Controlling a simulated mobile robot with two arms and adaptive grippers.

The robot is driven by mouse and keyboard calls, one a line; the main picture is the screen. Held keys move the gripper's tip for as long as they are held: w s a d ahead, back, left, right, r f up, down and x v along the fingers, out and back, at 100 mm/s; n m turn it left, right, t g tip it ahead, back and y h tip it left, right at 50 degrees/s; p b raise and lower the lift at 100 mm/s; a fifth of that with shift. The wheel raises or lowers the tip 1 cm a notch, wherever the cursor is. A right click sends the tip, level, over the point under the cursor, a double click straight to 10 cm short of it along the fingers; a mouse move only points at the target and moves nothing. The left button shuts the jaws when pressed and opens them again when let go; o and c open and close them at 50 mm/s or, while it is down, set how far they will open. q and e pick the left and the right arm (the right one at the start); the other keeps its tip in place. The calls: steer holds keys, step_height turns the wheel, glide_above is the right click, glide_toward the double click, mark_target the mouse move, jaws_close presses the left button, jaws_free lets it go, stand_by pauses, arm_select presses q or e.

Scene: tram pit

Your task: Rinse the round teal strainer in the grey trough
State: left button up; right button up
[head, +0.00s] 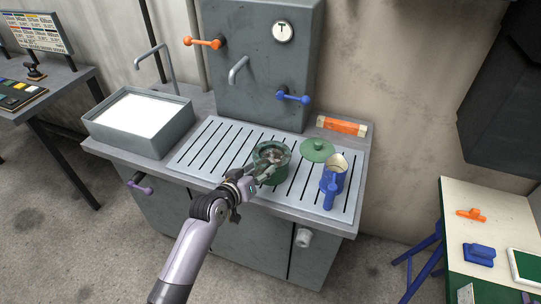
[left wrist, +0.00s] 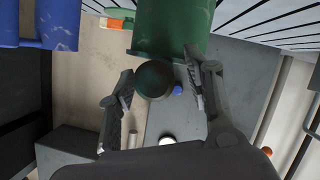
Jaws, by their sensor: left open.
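A round vessel with a teal rim and dark green body (head: 271,164) stands on the slatted drainboard in the head view. I cannot tell whether the strainer is this vessel or sits inside it; its inside looks dark and cluttered. My left gripper (head: 258,181) is open at its front left side. In the left wrist view a green cylinder wall (left wrist: 170,28) fills the top middle. A dark round end (left wrist: 153,79) shows between the open fingers (left wrist: 163,95), with no visible grip on it. The grey trough (head: 172,131) stands at the left, with a flat white surface inside.
Drainboard toward the trough is clear.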

arm_select(q)
steer(key=shift+x, duration=0.85)
jaws_close()
